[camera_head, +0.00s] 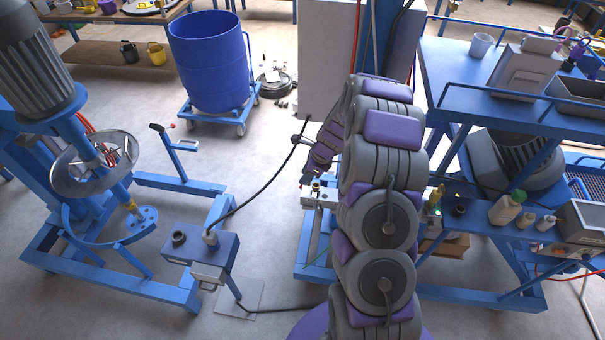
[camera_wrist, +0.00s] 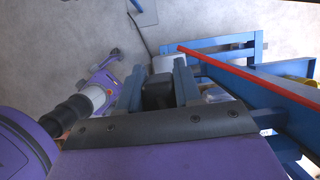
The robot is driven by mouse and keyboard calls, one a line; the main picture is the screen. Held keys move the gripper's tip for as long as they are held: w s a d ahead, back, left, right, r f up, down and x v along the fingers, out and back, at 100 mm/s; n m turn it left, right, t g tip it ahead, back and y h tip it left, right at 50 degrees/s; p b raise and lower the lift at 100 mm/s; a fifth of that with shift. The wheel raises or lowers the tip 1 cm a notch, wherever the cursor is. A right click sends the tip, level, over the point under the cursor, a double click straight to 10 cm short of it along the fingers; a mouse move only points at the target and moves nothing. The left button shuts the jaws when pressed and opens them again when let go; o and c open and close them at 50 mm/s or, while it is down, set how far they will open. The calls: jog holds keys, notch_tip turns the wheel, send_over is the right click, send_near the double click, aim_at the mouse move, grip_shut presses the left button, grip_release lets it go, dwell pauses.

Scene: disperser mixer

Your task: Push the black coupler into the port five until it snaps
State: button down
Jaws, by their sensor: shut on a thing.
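My gripper (camera_wrist: 157,88) shows in the wrist view with its two dark blue-grey fingers shut on a black blocky part, which I take to be the black coupler (camera_wrist: 157,95). In the head view my arm rises in the middle and its purple wrist end slopes down to the left. The fingers and the coupler cannot be made out there. Just below that end is a light grey block with small fittings (camera_head: 320,196), largely covered by my arm. No port number can be read, so I cannot tell which is port five or whether the coupler touches it.
A blue frame bench (camera_head: 470,295) stands behind and right of my arm, with bottles (camera_head: 506,208) on its shelf. A blue pedestal box (camera_head: 200,245) with a black cable stands to the left. A red bar (camera_wrist: 250,75) crosses the wrist view's right side. Open floor lies left of centre.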

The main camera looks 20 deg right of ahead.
jog(key=shift+d+f, duration=0.15)
jog(key=shift+d, duration=1.1)
jog(key=shift+a+f, duration=0.5)
jog(key=shift+r, duration=0.15)
jog(key=shift+a+r+p, duration=0.3)
jog(key=shift+a+p, duration=0.2)
jog(key=shift+a, duration=0.35)
jog(key=shift+d+f, duration=0.1)
jog(key=shift+d, duration=0.55)
jog(key=shift+a+p, duration=0.15)
jog(key=shift+p, duration=0.3)
jog(key=shift+s, duration=0.1)
